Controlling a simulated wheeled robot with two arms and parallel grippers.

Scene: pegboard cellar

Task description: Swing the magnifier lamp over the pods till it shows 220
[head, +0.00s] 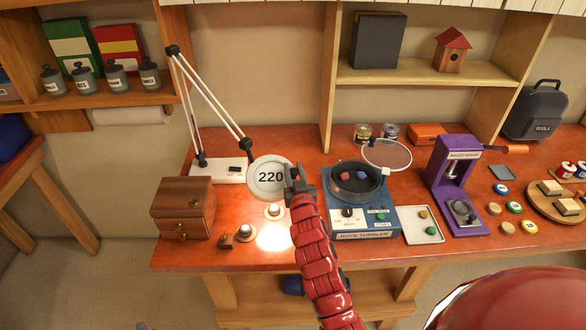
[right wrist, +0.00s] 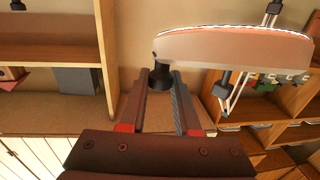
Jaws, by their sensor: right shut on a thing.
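The magnifier lamp has a white jointed arm (head: 222,112) rising from a white base on the bench. Its round head (head: 270,178) reads 220 and hangs over the bench. It also shows edge-on in the right wrist view (right wrist: 235,45). Two small pods sit below it, one (head: 273,211) beside the bright patch of light and one (head: 245,232) to its left. My right gripper (head: 295,178) is at the right edge of the lamp head. In the right wrist view it (right wrist: 161,80) is shut on the head's dark knob (right wrist: 162,73). My left gripper is out of view.
A wooden drawer box (head: 183,208) stands left of the pods, with a small brown block (head: 226,242) nearby. The blue rock tumbler (head: 362,220) stands close right of my arm, then a white tray (head: 423,225) and a purple press (head: 455,180). Shelves hang behind.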

